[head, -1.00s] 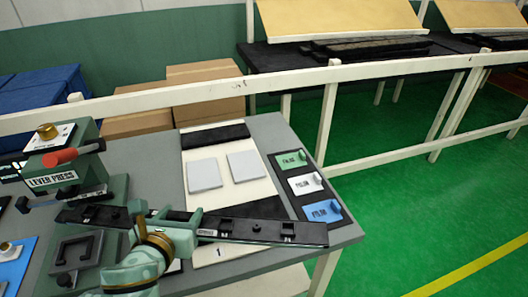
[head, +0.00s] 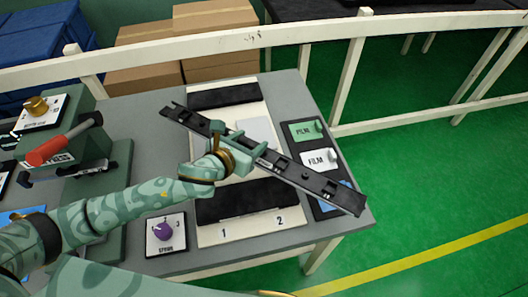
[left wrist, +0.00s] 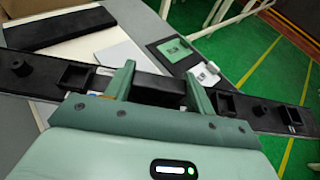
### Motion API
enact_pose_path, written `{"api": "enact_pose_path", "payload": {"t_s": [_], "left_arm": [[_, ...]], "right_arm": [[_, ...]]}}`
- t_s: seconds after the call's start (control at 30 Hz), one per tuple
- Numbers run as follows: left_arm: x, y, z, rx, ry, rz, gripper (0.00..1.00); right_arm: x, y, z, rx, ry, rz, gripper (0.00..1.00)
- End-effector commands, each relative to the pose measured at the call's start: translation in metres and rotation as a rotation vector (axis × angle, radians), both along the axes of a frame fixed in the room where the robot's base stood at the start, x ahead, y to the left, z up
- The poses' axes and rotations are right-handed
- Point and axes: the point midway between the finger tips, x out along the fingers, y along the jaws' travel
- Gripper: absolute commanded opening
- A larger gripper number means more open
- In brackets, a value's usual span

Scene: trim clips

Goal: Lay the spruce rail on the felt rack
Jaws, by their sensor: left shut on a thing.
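The spruce rail (head: 318,184) is a long dark bar with small fittings along it. My left gripper (head: 238,146) is shut on it near its middle and holds it aslant above the table. Its right end reaches past the film holders. The left wrist view also shows the rail (left wrist: 256,116) running across between the fingers. What looks like the felt rack (head: 250,229) is a pale board below, with a black strip at the back (head: 223,95) and one at the front (head: 250,197), marked 1 and 2. The rail and gripper hide part of the board. My right gripper is out of view.
A lever press (head: 62,135) with a red handle stands at the left. A purple knob (head: 164,232) sits near the front edge. Green (head: 303,130) and white (head: 318,159) film holders lie on the right. A pale railing (head: 290,33) runs behind the table.

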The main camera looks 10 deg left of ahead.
Motion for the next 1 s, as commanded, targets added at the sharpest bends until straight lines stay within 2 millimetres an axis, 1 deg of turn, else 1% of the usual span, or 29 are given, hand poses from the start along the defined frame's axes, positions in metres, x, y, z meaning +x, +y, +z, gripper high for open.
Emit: {"api": "enact_pose_path", "payload": {"t_s": [0.03, 0.13, 0.23, 0.37, 0.47, 0.6, 0.67, 0.87, 1.0], "left_arm": [[0.007, -0.008, -0.016, -0.004, 0.002, 0.001, 0.23], [0.017, -0.02, -0.036, -0.003, 0.001, 0.001, 0.23], [0.023, -0.027, -0.046, -0.001, 0.0, 0.001, 0.23], [0.027, -0.031, -0.051, -0.001, -0.001, 0.0, 0.23], [0.031, -0.037, -0.06, -0.002, 0.0, 0.001, 0.23], [0.031, -0.036, -0.087, 0.0, 0.003, 0.002, 0.23], [0.031, -0.037, -0.091, -0.002, 0.002, 0.0, 0.23], [0.031, -0.036, -0.088, 0.0, -0.001, 0.0, 0.23], [0.031, -0.036, -0.092, 0.0, 0.0, 0.0, 0.23]], "right_arm": [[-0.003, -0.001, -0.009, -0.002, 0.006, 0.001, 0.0], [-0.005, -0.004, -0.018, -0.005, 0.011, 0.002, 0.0], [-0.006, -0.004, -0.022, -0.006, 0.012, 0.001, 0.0], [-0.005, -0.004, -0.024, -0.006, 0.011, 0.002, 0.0], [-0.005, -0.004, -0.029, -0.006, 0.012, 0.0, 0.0], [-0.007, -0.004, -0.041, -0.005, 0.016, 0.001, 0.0], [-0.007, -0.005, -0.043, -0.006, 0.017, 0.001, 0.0], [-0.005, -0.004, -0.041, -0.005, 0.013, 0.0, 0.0], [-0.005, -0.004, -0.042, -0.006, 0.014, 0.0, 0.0]]}}
